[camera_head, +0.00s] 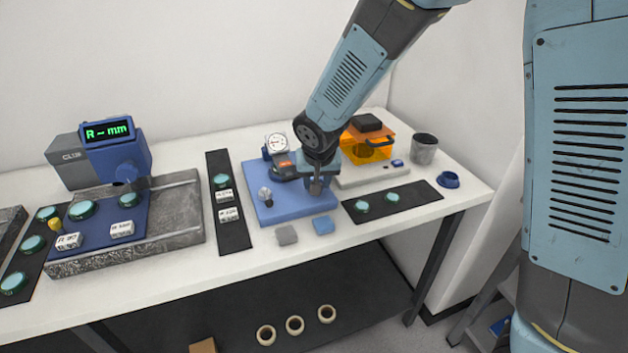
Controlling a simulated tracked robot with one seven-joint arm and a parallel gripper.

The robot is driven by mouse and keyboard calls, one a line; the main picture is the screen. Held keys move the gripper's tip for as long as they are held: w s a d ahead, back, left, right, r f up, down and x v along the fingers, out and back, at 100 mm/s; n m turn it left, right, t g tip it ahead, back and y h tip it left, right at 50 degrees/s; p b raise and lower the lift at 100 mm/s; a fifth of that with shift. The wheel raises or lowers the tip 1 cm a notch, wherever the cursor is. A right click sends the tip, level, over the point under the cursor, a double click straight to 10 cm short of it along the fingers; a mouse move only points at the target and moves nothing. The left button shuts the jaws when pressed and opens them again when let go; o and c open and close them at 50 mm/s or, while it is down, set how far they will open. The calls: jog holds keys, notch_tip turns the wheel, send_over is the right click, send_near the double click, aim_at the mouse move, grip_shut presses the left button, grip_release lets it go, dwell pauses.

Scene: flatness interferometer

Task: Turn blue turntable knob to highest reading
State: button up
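A blue base plate (290,210) stands near the middle of the bench. It carries a round dial gauge (276,143) with a white face and a silver, ball-topped knob (265,193) at its left. My gripper (316,190) points down over the right part of this plate. Its fingers are small and dark here, and I cannot tell whether they are apart or hold something. The arm and gripper cover that part of the plate, and no blue knob shows clearly there. The gauge's needle is too small to read.
The interferometer (118,160) with a green "R – mm" display stands left on a granite slab (180,210). Dark mats with teal discs (392,198) lie around. An orange box (368,140), a grey cup (424,149) and a blue ring (448,179) stand right.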

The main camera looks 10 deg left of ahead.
jog(key=shift+s+f, duration=0.1)
jog(key=shift+s, duration=0.05)
jog(key=o, duration=1)
jog(key=shift+r, duration=0.2)
jog(key=shift+r, duration=0.25)
jog(key=shift+v, duration=3.6)
